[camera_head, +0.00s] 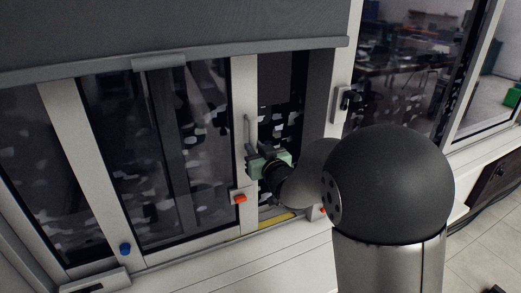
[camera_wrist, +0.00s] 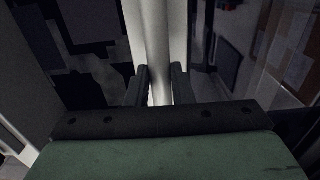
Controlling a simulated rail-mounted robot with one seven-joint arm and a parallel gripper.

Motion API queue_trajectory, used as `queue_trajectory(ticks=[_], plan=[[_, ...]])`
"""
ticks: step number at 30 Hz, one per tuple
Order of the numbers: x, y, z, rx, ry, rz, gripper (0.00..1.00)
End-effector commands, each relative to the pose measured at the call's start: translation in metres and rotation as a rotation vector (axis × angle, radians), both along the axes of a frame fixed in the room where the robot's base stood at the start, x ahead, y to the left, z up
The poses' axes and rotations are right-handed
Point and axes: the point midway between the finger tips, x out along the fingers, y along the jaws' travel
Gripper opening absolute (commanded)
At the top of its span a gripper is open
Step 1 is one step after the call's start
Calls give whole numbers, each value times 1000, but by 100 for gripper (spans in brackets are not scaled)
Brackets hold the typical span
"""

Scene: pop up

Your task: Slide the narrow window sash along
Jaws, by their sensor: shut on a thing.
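The window sash (camera_head: 243,95) shows in the head view as a pale upright frame member beside dark glass. A slim grey vertical handle bar (camera_head: 248,129) stands on it. My gripper (camera_head: 252,152) is at the lower part of this bar, with its green body on the right of the upright. In the wrist view, my two dark fingers (camera_wrist: 161,85) are shut on the pale handle bar (camera_wrist: 157,45), one on each side. The wrist and the green body hide part of the glass and track behind them.
An orange knob (camera_head: 239,198) sits low on the upright, and a blue knob (camera_head: 125,249) is farther left. A yellow strip (camera_head: 277,218) lies along the sill, right of the upright. A grey blind (camera_head: 170,35) hangs above. A black latch (camera_head: 347,100) is on the right frame.

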Motion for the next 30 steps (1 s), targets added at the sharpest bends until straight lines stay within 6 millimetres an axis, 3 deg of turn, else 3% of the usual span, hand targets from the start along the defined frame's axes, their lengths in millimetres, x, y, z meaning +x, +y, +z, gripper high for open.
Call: queue_trajectory(ticks=[6,20,30], plan=[[6,-15,0,0,-1,-7,1],[8,-18,0,0,-1,-5,1],[18,-40,0,0,-1,-7,1]])
